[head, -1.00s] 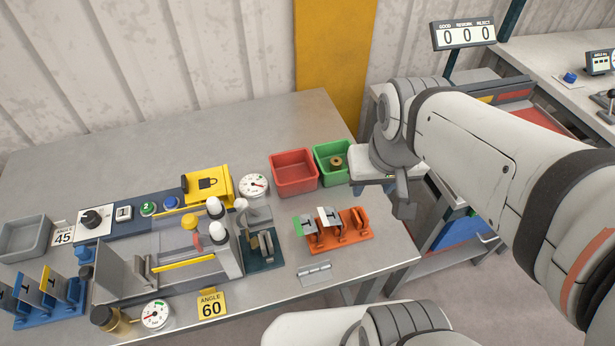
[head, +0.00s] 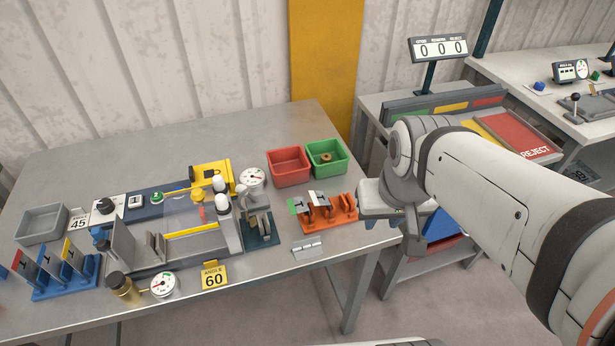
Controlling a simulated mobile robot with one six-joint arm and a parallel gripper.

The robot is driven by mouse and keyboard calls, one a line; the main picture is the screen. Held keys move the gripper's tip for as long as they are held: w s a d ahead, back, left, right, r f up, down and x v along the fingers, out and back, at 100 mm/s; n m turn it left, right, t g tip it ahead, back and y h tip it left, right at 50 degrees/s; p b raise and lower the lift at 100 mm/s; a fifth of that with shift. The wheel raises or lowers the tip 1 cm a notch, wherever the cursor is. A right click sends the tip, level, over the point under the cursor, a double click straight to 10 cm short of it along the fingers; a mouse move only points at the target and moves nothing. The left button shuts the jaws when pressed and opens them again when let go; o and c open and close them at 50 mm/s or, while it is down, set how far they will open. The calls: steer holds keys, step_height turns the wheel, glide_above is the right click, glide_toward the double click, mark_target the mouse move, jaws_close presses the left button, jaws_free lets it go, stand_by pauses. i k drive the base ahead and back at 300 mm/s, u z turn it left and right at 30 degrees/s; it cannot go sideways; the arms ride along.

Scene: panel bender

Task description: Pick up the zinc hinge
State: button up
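The zinc hinge (head: 308,250) is a small silver-grey plate with a knuckle line. It lies flat on the grey table near the front edge, just in front of the orange rack. My gripper (head: 414,238) hangs off the table's right edge, to the right of the hinge and well apart from it. Only a grey finger part shows clearly, nothing is seen in it, and I cannot tell whether it is open or shut.
The orange rack (head: 329,221) holds upright pieces behind the hinge. The bender (head: 190,232) with its gauges and yellow angle-60 sign (head: 214,275) stands left. Red (head: 288,168) and green (head: 326,158) bins sit behind. Table in front of the hinge is clear.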

mark_target(310, 247)
steer(key=z, duration=2.1)
steer(key=k, duration=1.8)
steer(key=u, duration=0.8)
steer(key=i, duration=1)
steer(key=u, duration=0.05)
